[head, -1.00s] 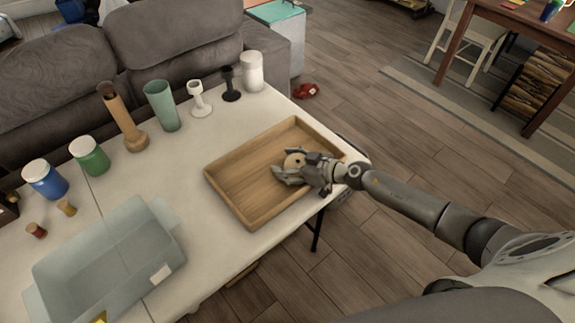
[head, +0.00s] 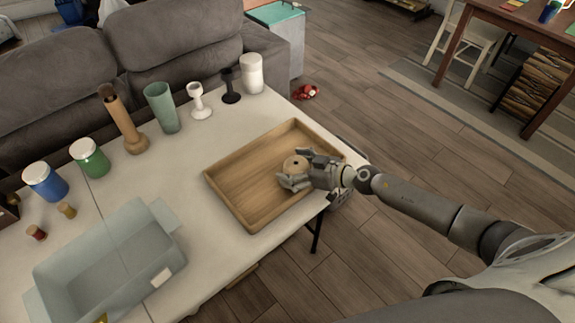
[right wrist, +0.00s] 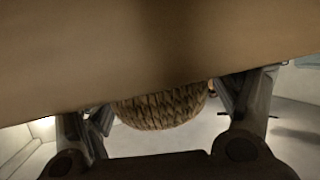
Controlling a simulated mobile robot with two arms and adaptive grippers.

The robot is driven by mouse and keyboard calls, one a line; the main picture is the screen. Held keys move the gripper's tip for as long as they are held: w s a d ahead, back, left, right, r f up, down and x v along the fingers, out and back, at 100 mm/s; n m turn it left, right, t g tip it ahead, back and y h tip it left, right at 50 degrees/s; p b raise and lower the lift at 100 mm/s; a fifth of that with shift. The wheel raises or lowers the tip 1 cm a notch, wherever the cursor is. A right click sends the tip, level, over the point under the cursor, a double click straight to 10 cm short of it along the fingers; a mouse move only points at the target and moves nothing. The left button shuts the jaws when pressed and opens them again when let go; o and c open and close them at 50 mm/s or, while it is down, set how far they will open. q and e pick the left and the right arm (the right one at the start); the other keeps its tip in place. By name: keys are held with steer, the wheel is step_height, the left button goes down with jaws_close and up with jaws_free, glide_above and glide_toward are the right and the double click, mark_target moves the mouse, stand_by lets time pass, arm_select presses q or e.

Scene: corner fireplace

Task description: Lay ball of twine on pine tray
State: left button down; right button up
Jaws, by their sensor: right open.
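The ball of twine (head: 295,164) is a small tan ball with a dark spot on top. It sits in the right part of the pine tray (head: 238,172), a shallow wooden tray with a low rim on the white table. My right gripper (head: 293,170) is low over the tray, open, with its fingers on either side of the ball. In the right wrist view the woven ball (right wrist: 162,110) shows between the two spread fingers, its upper part hidden behind a brown surface. Whether a finger touches it I cannot tell. My left gripper is not in view.
A translucent bin (head: 105,262) stands at the table's front left. A brown vase (head: 121,122), a green cup (head: 161,108), white and black holders and jars line the back edge by the grey sofa (head: 165,45). Table surface between bin and tray is clear.

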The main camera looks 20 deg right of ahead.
steer(key=v, duration=0.8)
steer(key=shift+s+d, duration=0.15)
steer(key=shift+s, duration=0.1)
steer(key=shift+s+d+r+b, duration=0.3)
steer(key=shift+s+r, duration=0.05)
steer(key=shift+r, duration=0.05)
